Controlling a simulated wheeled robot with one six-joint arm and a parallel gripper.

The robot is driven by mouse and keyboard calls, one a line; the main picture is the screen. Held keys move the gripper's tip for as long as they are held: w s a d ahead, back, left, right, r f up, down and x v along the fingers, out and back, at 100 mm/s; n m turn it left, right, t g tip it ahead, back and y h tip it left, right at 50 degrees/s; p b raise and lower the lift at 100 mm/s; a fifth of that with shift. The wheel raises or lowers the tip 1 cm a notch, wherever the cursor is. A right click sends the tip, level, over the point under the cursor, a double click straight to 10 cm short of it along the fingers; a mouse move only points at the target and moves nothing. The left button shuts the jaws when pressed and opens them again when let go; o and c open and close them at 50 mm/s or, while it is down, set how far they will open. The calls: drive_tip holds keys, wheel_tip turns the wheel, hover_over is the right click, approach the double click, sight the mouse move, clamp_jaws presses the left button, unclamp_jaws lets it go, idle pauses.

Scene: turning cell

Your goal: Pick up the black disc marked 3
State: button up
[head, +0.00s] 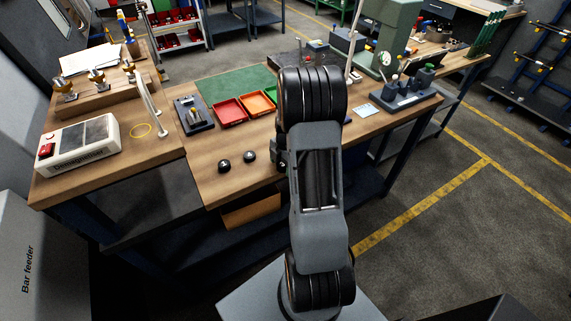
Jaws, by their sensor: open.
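Two small black discs lie on the front part of the wooden bench: a left disc (223,165) and a right disc (249,156). Pale marks show on them, too small to read. A third dark round shape (282,165) shows at the left edge of my arm, partly hidden. I cannot tell which one is marked 3. A small dark part of my gripper (280,153) shows beside my arm, just above the third shape and right of the two discs. The gripper is open; its fingertips are mostly hidden behind my arm. I cannot tell whether it touches anything.
A red tray (229,112) and an orange tray (257,103) stand behind the discs, near a green mat (235,84). A dark fixture (193,116) stands left of them. A white machine box (77,146) is at far left. Bare wood (215,188) surrounds the two discs.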

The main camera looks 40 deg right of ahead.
drive_tip(key=c, duration=1.1)
drive_tip(key=shift+r, duration=0.1)
